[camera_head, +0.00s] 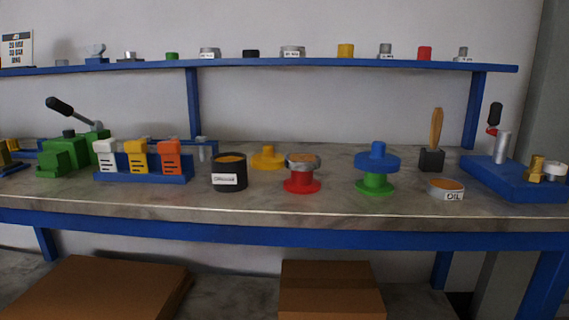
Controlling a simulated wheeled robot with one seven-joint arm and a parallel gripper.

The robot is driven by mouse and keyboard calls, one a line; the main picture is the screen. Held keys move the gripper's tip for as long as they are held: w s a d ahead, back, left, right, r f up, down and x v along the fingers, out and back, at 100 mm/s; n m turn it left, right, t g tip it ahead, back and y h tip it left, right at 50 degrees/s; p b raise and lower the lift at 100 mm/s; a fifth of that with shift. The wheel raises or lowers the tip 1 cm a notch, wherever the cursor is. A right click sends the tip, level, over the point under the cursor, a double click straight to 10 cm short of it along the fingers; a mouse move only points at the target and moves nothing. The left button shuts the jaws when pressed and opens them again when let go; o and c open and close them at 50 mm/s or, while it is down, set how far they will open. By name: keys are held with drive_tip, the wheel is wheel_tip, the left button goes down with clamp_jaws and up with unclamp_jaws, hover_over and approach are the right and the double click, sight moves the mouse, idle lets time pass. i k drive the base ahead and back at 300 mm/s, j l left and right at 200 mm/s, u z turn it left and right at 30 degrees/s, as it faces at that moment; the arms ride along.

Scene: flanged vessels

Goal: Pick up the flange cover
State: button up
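A blue flange cover (377,162) with a round knob on top sits on a green flanged vessel (375,186), right of the middle of the workbench. A red flanged vessel (302,183) stands to its left, with a grey ring on top around an orange-brown surface. A yellow flanged piece with a short knob (268,158) lies on the bench behind and left of the red vessel; it looks like another cover. I cannot tell which cover the task means. My gripper is not in view.
A black labelled cup (229,173) stands left of the red vessel. An oil dish (445,189) and a brush holder (432,160) stand right of the green vessel. A blue fixture (515,180) is at the right. A shelf (270,63) spans the bench's back.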

sight(268, 160)
drive_tip(key=j, duration=1.3)
drive_tip(key=k, duration=0.05)
